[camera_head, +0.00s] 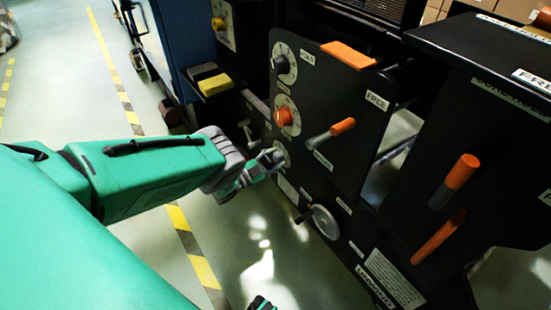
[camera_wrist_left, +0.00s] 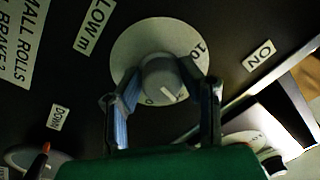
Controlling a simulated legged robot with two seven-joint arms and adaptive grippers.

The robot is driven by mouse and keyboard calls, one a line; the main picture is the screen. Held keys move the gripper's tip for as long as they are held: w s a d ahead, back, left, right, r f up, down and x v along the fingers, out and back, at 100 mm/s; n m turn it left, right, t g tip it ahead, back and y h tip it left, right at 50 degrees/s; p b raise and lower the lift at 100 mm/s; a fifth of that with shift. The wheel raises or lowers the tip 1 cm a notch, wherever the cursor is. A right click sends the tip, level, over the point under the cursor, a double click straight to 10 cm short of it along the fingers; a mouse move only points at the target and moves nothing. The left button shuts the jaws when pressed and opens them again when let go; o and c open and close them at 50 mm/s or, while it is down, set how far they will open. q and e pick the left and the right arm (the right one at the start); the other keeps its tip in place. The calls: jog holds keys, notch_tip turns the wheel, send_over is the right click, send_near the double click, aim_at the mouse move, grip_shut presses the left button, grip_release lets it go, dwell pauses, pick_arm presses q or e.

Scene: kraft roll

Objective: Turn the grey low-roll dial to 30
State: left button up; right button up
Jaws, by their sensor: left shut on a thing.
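The grey low-roll dial shows in the left wrist view as a round grey knob (camera_wrist_left: 158,76) on a pale scale disc (camera_wrist_left: 128,48). A "10" is readable on the disc's right, and part of another figure at its lower left. A white mark on the knob slants toward the lower right. My left gripper (camera_wrist_left: 164,85) is shut on the knob, one finger at each side. In the head view my left gripper (camera_head: 272,158) is at the dark panel, and the dial plate (camera_head: 284,152) is partly hidden behind it. Other scale figures are covered.
An orange-handled lever (camera_head: 340,127) is to the right, a handwheel (camera_head: 324,222) below. A small dark part, perhaps my right gripper (camera_head: 262,302), shows at the bottom edge.

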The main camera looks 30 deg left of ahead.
pick_arm(q)
jog(key=shift+s+m, duration=0.1)
jog(key=shift+m, duration=0.8)
jog(key=shift+f, duration=0.1)
jog(key=o, duration=1.1)
jog(key=v, duration=1.2)
jog(key=shift+a+f, duration=0.1)
jog(key=shift+f, duration=0.05)
